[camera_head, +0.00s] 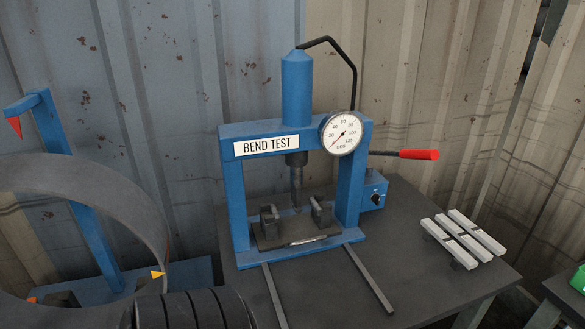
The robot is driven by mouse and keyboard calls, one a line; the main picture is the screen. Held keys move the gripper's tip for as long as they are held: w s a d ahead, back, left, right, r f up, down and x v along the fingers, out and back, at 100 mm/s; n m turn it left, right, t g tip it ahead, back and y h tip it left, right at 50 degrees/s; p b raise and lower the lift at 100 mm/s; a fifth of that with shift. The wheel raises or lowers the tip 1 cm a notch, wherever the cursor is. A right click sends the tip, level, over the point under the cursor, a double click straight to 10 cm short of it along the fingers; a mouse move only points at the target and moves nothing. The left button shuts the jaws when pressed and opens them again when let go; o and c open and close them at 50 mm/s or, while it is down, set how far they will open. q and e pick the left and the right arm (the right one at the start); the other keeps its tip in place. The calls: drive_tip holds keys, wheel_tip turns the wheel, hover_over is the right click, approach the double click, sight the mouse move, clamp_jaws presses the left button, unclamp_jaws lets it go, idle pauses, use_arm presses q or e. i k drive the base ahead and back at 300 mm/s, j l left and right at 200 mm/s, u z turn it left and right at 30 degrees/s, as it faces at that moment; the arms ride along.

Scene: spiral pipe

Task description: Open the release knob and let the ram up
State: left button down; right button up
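The blue bend-test press (297,90) stands on the dark table. Its dark ram (296,182) points down from the crossbeam, with its tip between two dark supports, the left one (269,217) and the right one (321,212). Contact at the tip is too small to tell. A small dark knob (376,198) sits on the blue pump box (374,188) at the press's right side. A lever with a red grip (419,155) extends right from behind the frame. The dial gauge (342,133) has its red needle pointing lower left. Neither gripper is in view.
Several pale metal strips (463,237) lie on the right of the table (440,285). Two dark rails (370,278) run forward from the press. A large pipe ring (75,172) and blue stand (93,240) fill the left. A dark ribbed cylinder (195,311) shows at bottom.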

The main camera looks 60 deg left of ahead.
sight(375, 199)
drive_tip(key=i+l+u, duration=0.1)
drive_tip(key=u, duration=0.9)
drive_tip(key=j+u, duration=0.2)
drive_tip(key=u, duration=0.25)
drive_tip(key=k+l+u, duration=0.2)
drive_tip(key=l+u, duration=0.15)
drive_tip(key=k+l+u, duration=0.2)
drive_tip(key=u, duration=0.15)
drive_tip(key=k+l+u, duration=0.35)
drive_tip(key=i, duration=0.05)
